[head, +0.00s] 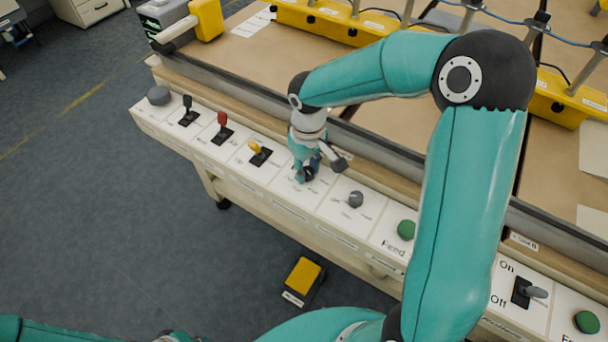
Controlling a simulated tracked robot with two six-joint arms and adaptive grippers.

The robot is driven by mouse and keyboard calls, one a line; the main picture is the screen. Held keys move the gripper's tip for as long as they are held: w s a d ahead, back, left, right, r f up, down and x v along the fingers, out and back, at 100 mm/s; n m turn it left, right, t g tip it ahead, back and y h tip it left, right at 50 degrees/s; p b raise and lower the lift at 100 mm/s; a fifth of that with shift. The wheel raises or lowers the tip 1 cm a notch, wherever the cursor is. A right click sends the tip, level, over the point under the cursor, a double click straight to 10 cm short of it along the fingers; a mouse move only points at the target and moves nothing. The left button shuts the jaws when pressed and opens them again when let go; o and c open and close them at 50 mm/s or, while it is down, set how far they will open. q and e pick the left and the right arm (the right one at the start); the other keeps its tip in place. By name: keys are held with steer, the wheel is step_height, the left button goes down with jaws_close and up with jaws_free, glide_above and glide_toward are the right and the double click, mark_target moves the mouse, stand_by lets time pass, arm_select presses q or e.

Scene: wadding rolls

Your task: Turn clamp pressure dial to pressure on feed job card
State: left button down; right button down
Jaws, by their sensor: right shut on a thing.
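My right gripper (306,172) reaches down onto the white control panel (325,210) from above. Its fingers are closed around a dark dial (308,174), mostly hidden by the fingers; its pointer and scale cannot be read. A grey knob (356,199) with small printed marks sits just right of it, apart from the gripper. A white paper sheet (252,23) lies at the back left of the table; its print is too small to read, and I cannot tell whether it is the job card. My left gripper is out of view.
Green buttons (406,230) and an On/Off switch (536,292) are to the right. A yellow pedal (303,277) stands on the floor.

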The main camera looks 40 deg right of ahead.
mark_target(308, 171)
steer(key=shift+s+f+m+b, duration=0.15)
steer(key=shift+m+b, duration=0.15)
steer(key=shift+m, duration=0.35)
steer(key=shift+s+f+m+b, duration=0.15)
steer(key=shift+m+b, duration=0.15)
steer(key=shift+m, duration=0.35)
steer(key=shift+r, duration=0.1)
steer(key=c, duration=0.8)
jaws_free()
steer(key=shift+r, duration=0.1)
steer(key=shift+o, duration=0.2)
steer(key=shift+w, duration=0.1)
steer(key=shift+w+r, duration=0.1)
steer(key=shift+r, duration=0.45)
step_height(308, 171, up, 11)
steer(key=shift+f, duration=0.1)
